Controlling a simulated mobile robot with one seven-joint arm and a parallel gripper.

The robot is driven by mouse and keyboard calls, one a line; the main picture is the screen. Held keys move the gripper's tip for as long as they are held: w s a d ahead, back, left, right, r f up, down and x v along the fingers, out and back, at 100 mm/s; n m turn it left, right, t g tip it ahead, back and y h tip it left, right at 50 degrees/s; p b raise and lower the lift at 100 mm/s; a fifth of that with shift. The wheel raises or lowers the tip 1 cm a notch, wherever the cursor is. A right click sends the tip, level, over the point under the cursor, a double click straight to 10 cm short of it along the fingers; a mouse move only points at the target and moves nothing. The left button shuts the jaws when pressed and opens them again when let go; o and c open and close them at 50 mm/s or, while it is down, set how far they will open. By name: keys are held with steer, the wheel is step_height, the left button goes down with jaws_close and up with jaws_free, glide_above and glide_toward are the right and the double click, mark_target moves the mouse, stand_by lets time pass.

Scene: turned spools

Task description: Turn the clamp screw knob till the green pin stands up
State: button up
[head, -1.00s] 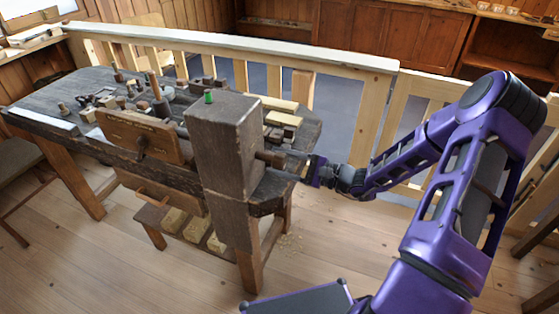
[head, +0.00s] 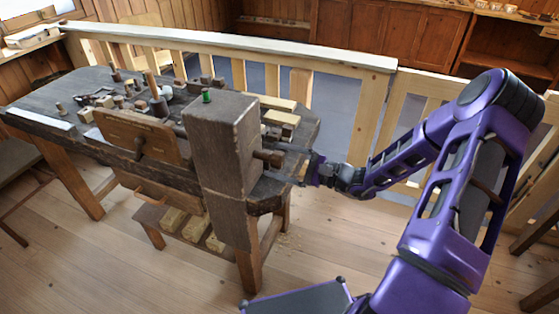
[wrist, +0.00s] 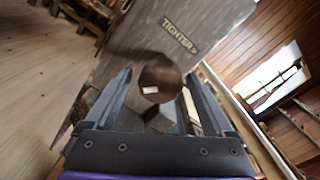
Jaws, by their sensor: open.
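The brown wooden clamp screw knob (head: 268,158) sticks out of the right side of the thick wooden post (head: 222,150). The word "TIGHTER" with an arrow is marked on the post (wrist: 222,22) beside the knob.
The dark workbench (head: 60,92) carries turned pieces and tools. Wood blocks (head: 275,122) lie on it behind the post. A wooden railing (head: 240,46) runs behind the bench and my arm. The floor (head: 110,255) in front is open.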

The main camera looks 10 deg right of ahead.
steer(key=v, duration=1.7)
steer(key=shift+s+d+b, duration=0.15)
steer(key=shift+d+b, duration=0.05)
steer(key=shift+b, duration=0.2)
